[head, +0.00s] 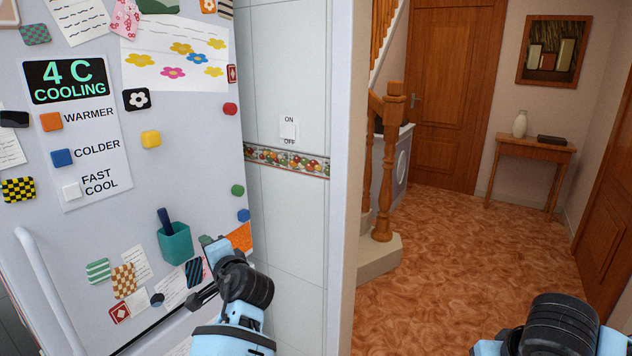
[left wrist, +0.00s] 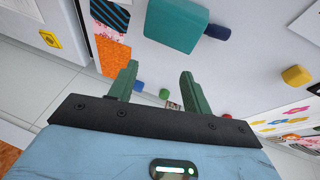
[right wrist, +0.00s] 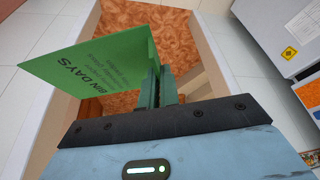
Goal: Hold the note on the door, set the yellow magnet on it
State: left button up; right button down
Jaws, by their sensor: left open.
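The yellow magnet (head: 150,139) is on the white fridge door (head: 190,120), below a black magnet with a white flower. In the left wrist view a yellow magnet (left wrist: 296,76) shows at the right, apart from my fingers. My left gripper (left wrist: 158,72) is open and empty, in front of the lower door near the teal pen cup (head: 175,243). The green note (right wrist: 100,60), printed "BIN DAYS", is pinched in my right gripper (right wrist: 157,70), away from the door. In the head view only my right wrist shows at the bottom right; the note is out of that view.
Several magnets and papers crowd the door, with a control panel (head: 75,130) at the upper left and a handle (head: 45,290) at the lower left. Bare door lies around the yellow magnet. A tiled wall and white wall edge stand right of the fridge; open hallway floor lies beyond.

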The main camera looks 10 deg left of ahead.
pick_arm(q)
notch_tip(320, 180, up, 15)
jog(key=w+n+g+y, duration=0.1)
jog(key=g+y, duration=0.1)
jog(key=y, duration=0.1)
pick_arm(e)
jog(key=shift+f, duration=0.2)
pick_arm(q)
jog(key=n+g+y, duration=0.2)
send_near(154, 140)
pick_arm(e)
jog(key=shift+f, duration=0.1)
jog(key=shift+g, duration=0.4)
notch_tip(154, 140, down, 4)
jog(key=shift+s+f+b, duration=0.1)
jog(key=shift+s+b, duration=0.05)
jog(key=shift+b, duration=0.75)
pick_arm(q)
jog(key=x, duration=0.4)
jog(key=shift+w+a, duration=0.15)
jog(key=shift+a, duration=0.15)
pick_arm(e)
jog(key=shift+f, duration=0.3)
pick_arm(q)
jog(key=shift+x, duration=1.15)
pick_arm(e)
jog(key=shift+r, duration=0.4)
